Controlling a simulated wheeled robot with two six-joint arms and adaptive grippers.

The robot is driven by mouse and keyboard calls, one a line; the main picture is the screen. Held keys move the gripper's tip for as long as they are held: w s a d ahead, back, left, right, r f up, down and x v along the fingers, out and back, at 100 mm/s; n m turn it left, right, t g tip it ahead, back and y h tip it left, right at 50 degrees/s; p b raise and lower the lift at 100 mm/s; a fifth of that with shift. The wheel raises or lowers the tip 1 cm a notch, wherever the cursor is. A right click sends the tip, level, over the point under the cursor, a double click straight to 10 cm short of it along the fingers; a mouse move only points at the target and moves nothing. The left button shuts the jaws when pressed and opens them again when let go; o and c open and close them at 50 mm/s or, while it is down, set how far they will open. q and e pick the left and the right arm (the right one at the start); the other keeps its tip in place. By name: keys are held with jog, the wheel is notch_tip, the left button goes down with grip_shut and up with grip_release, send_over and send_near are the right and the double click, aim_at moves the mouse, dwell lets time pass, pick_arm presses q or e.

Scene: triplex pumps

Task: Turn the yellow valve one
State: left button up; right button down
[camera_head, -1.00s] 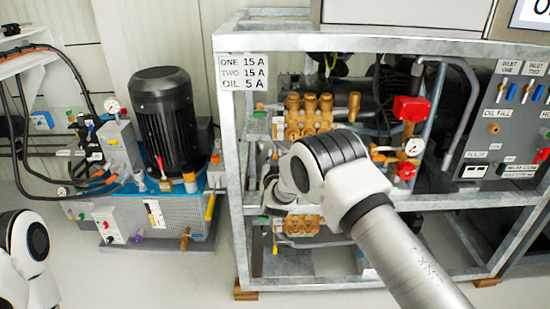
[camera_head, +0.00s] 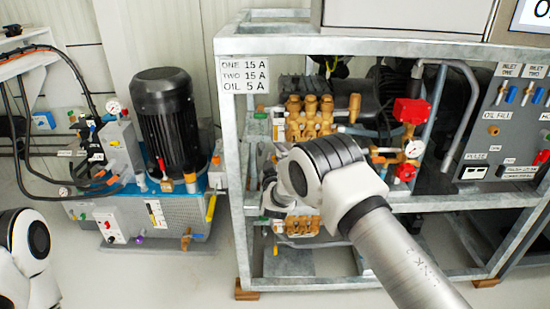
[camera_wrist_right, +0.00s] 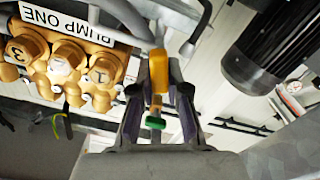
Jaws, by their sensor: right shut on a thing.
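My right gripper (camera_wrist_right: 160,100) is shut on the yellow valve handle (camera_wrist_right: 158,72), which stands between its two fingers in the right wrist view. A wider yellow-orange piece shows right beside the handle, and I cannot tell whether it is the same part. In the head view the right gripper (camera_head: 268,190) is at the left side of the metal frame, partly covered by my wrist. The valve handle cannot be made out there. My left arm shows only at the lower left edge, and its gripper is out of view.
The brass pump head labelled PUMP ONE (camera_wrist_right: 65,65) is close beside the gripper. The galvanized frame (camera_head: 237,180) surrounds it. A green handle (camera_wrist_right: 155,122) shows between the fingers, lower down. A black motor (camera_head: 165,120) on a blue unit stands left, with open floor before it.

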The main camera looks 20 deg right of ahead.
jog(key=shift+a+n, duration=0.15)
jog(key=shift+n, duration=1.45)
jog(key=shift+f, duration=0.1)
jog(key=c, duration=1.1)
grip_release()
jog(key=shift+w, duration=0.1)
jog(key=shift+c, duration=0.2)
jog(key=v, duration=1.2)
